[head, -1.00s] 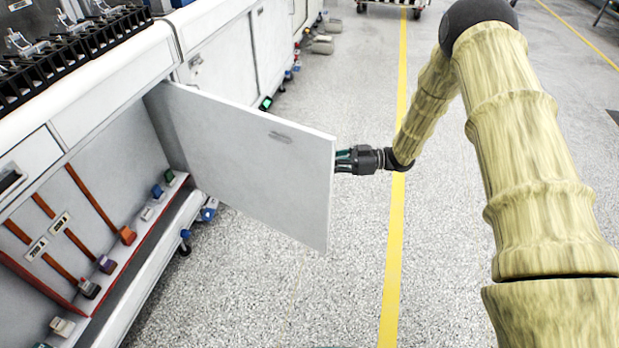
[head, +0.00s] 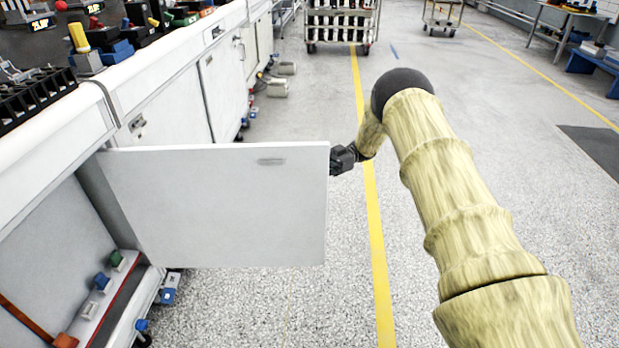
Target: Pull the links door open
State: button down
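The links door (head: 215,210) is a flat white panel in the head view. It stands swung out from the cabinet, roughly at right angles to the cabinet front, with its hinged side at the left. My gripper (head: 335,160) is at the door's free right edge, near the top corner. Its fingers are largely hidden behind the door, so I cannot tell whether they are open, shut or touching it. The cabinet inside (head: 50,255) shows at the lower left.
Coloured blocks, among them a green one (head: 117,259) and a blue one (head: 102,281), sit on a ledge inside the cabinet. The white bench (head: 60,140) runs along the left. A trolley (head: 342,25) stands at the back.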

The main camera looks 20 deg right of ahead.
jog(key=shift+w+a, duration=0.25)
jog(key=c, duration=1.5)
grip_release()
jog(key=shift+w+a, duration=0.1)
jog(key=shift+a, duration=0.05)
jog(key=shift+c, duration=0.2)
jog(key=shift+d, duration=0.45)
jog(key=v, duration=1.2)
jog(key=shift+f, duration=0.1)
